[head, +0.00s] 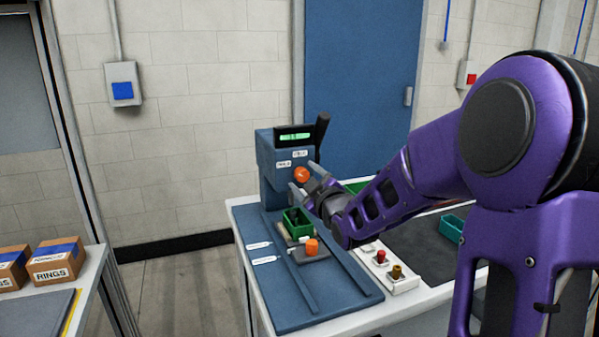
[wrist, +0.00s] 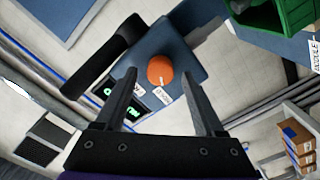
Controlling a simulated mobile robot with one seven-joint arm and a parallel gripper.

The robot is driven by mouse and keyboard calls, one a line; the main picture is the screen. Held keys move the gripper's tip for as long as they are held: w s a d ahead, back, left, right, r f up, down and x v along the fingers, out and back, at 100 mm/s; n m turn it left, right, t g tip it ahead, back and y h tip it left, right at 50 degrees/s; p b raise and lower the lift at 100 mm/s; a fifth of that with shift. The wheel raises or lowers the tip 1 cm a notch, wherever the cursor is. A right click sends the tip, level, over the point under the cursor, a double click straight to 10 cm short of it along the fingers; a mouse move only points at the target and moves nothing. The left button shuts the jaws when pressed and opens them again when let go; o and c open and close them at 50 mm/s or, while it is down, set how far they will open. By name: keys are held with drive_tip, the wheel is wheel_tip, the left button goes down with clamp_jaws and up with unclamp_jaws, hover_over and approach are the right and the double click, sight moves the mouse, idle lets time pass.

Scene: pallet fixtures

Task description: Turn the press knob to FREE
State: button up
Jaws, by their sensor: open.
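The blue press (head: 277,160) stands at the back of the bench, with a green-lit display on its head. Its round orange knob (head: 302,174) is on the front face, below two small white labels that are too small to read surely. In the wrist view the knob (wrist: 160,68) shows between the fingertips, one finger on either side. My gripper (head: 306,178) is open in front of the press, its fingers pointing at the knob. I cannot tell whether the fingers touch it. The knob's pointing direction is not clear.
A black lever (head: 322,127) rises at the press's right. Below are a green bin (head: 298,222), a second orange knob (head: 312,246) on the blue base plate (head: 318,303), and a white panel (head: 392,276) with red and brown buttons. A teal tray (head: 452,229) lies at right.

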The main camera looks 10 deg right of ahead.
drive_tip(key=shift+w, duration=0.25)
clamp_jaws()
idle(0.3)
